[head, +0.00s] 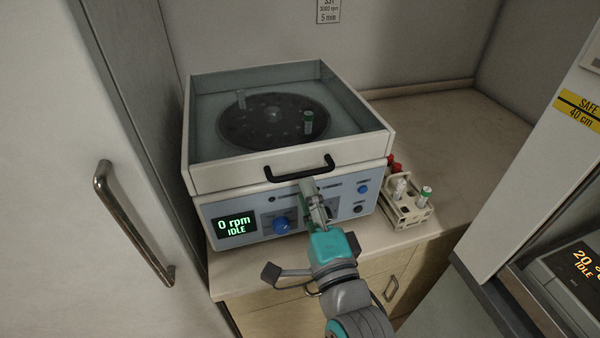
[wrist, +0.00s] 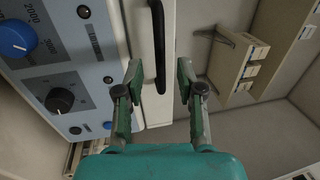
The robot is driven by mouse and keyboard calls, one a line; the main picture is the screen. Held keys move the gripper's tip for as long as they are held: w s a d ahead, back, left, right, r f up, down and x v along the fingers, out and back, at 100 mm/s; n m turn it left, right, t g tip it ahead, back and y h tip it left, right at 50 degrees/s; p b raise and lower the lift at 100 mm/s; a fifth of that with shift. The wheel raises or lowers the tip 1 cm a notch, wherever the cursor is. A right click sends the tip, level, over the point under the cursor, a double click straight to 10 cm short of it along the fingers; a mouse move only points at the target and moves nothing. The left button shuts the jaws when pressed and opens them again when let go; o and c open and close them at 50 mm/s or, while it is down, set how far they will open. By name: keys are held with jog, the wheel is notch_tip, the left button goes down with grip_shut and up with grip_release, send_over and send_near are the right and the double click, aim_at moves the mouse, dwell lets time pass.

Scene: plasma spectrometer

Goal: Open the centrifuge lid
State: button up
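The centrifuge (head: 290,150) stands on the counter with its see-through lid (head: 220,177) down. A black bar handle (head: 300,174) is on the lid's front edge. The display (head: 235,226) reads 0 rpm, IDLE. My gripper (head: 312,190) is in front of the centrifuge, just below the handle. In the wrist view my gripper (wrist: 158,75) is open and empty. The handle (wrist: 159,45) runs up the picture there, its lower end appearing between the two fingers. I cannot tell how far the fingertips are from it in depth.
A tube rack (head: 405,208) with capped tubes stands on the counter right of the centrifuge. Tubes sit in the rotor (head: 273,118) under the lid. A cabinet door with a metal handle (head: 130,222) is close on the left. The counter (head: 440,125) is clear at the back right.

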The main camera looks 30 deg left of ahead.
aim_at(300, 172)
jog(key=shift+x, duration=2.7)
grip_shut()
